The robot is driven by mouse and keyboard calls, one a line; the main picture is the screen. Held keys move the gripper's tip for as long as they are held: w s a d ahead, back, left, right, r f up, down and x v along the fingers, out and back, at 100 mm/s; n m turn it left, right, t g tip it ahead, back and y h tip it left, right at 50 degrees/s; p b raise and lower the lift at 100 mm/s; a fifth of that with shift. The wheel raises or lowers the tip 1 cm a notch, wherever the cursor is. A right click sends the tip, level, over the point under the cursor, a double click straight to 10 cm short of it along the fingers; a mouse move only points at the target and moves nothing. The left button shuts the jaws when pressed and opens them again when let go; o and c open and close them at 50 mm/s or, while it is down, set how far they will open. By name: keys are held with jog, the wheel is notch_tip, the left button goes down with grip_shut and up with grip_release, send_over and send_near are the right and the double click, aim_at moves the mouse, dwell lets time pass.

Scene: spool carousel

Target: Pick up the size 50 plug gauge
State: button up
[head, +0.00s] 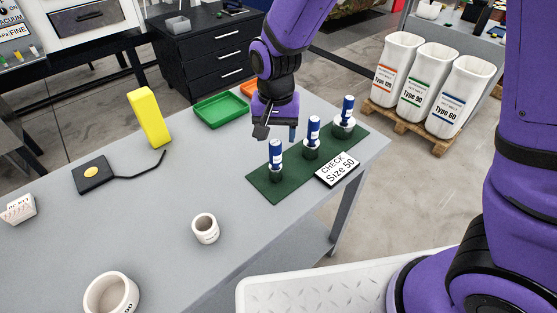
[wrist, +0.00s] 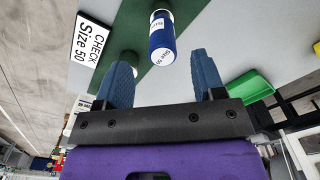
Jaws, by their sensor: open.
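Three plug gauges with blue handles and metal lower ends stand upright in a row on a green mat (head: 262,188): a near left gauge (head: 275,153), a middle gauge (head: 313,128) and a far right gauge (head: 347,107). My gripper (head: 277,133) is open and empty, above and behind the row near the left and middle gauges. In the wrist view, one blue-handled gauge (wrist: 162,38) lies ahead of the gap between the fingertips (wrist: 164,72), apart from them. Its end label seems to read "Size 50". Another gauge is partly hidden behind the left finger.
A "CHECK Size 50" card (head: 337,170) lies at the mat's front edge. A green tray (head: 219,111) and an orange tray (head: 250,88) are behind. A yellow block (head: 149,118), a black pad (head: 93,174) and white cups (head: 205,229) stand left. Mid-table is clear.

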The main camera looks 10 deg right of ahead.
aim_at(275, 152)
jog(key=shift+w+f, duration=0.2)
jog(key=shift+f, duration=3.35)
jog(key=shift+a, duration=0.1)
jog(key=shift+c, duration=0.4)
jog(key=c, duration=1)
